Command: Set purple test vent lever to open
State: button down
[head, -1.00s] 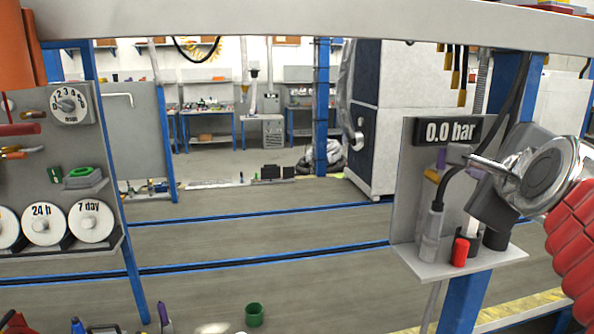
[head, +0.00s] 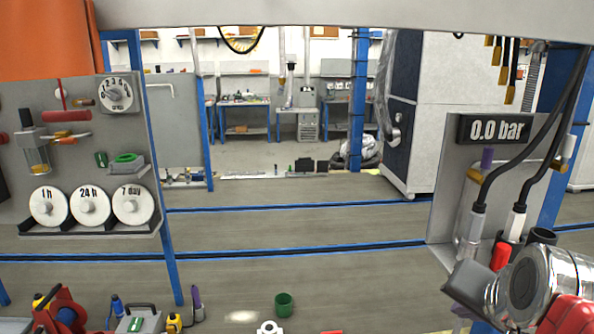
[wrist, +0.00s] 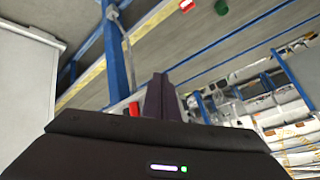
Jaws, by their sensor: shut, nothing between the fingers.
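A small purple lever (head: 487,158) stands roughly upright on the grey panel (head: 447,205), just under the "0.0 bar" display (head: 497,129). Its lower end and pivot are hard to make out. My gripper's arm end shows at the lower right of the head view, below and apart from the lever; the fingertips cannot be made out there. In the wrist view my gripper (wrist: 160,84) is shut and empty. I cannot make out the lever in the wrist view.
Black cables run into connectors (head: 473,225) on the panel's shelf. A red object (head: 501,256) stands by them, close to my arm. A yellow-ended part (head: 568,170) sits at the panel's right. A board with dials (head: 88,207) stands left.

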jog(key=s+a+f+n+g+y, duration=0.1)
jog(key=s+a+f+n, duration=0.2)
jog(key=a+f+n, duration=0.1)
jog(key=s+a+f+n+g+y, duration=0.1)
jog(key=s+a+f+n, duration=0.2)
jog(key=a+f, duration=0.3)
jog(key=shift+s+a+n+g, duration=0.35)
jog(key=shift+a+n, duration=0.2)
jog(key=shift+n, duration=0.35)
